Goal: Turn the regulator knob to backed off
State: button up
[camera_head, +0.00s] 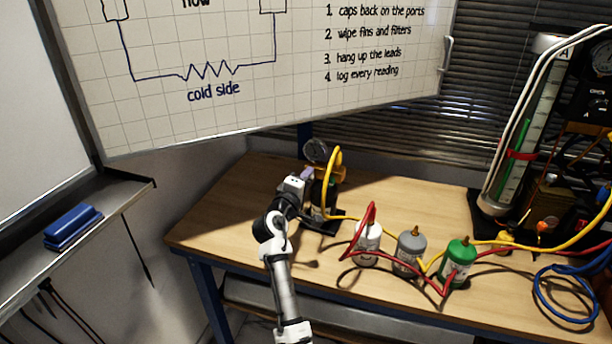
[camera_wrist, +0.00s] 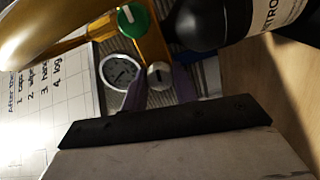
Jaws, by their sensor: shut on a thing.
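The regulator knob (camera_wrist: 159,74) is a small grey round knob with a pale mark on its face, seen in the wrist view. The two purple fingers of my gripper (camera_wrist: 160,88) are on either side of it and shut on it. In the head view my gripper (camera_head: 307,174) is at the brass regulator (camera_head: 338,173), and the knob is hidden there. A round gauge (camera_wrist: 121,72) sits beside the knob in the wrist view; a dark gauge (camera_head: 316,150) tops the rig in the head view. The knob's setting and the gauge reading are too small to tell.
A green knob (camera_wrist: 132,19) and a dark labelled cylinder (camera_wrist: 267,20) are close to my fingers. White (camera_head: 368,246), grey (camera_head: 410,252) and green (camera_head: 459,262) canisters stand right of the rig among hoses. The wooden bench (camera_head: 215,222) is clear at its left end.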

jog(key=shift+n+p, duration=0.35)
jog(key=shift+n, duration=0.35)
jog(key=o, duration=1)
jog(key=b+v, duration=0.4)
jog(key=v, duration=1)
